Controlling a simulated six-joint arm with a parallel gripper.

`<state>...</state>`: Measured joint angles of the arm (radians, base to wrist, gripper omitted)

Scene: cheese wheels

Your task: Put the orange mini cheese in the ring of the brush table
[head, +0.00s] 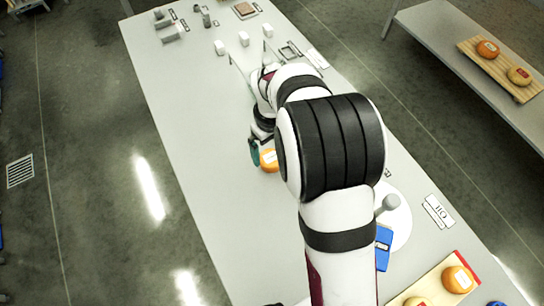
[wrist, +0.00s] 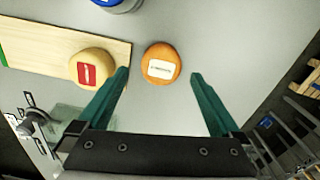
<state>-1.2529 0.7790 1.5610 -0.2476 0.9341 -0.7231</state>
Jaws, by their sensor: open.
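An orange mini cheese (wrist: 161,63) with a white label lies on the grey table, between and just beyond the fingertips of my gripper (wrist: 160,75) in the wrist view. The green fingers are wide apart and empty, one on each side of it. In the head view an orange cheese (head: 269,160) shows beside my gripper (head: 256,150), partly hidden by my arm. I cannot make out for certain which marking is the ring of the brush table.
A pale yellow cheese (wrist: 92,67) with a red label sits on a wooden board (wrist: 40,45) left of the orange one. Small white blocks (head: 243,39) stand at the table's far end. Another orange cheese (head: 458,280) is at lower right. The table's left side (head: 190,130) is clear.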

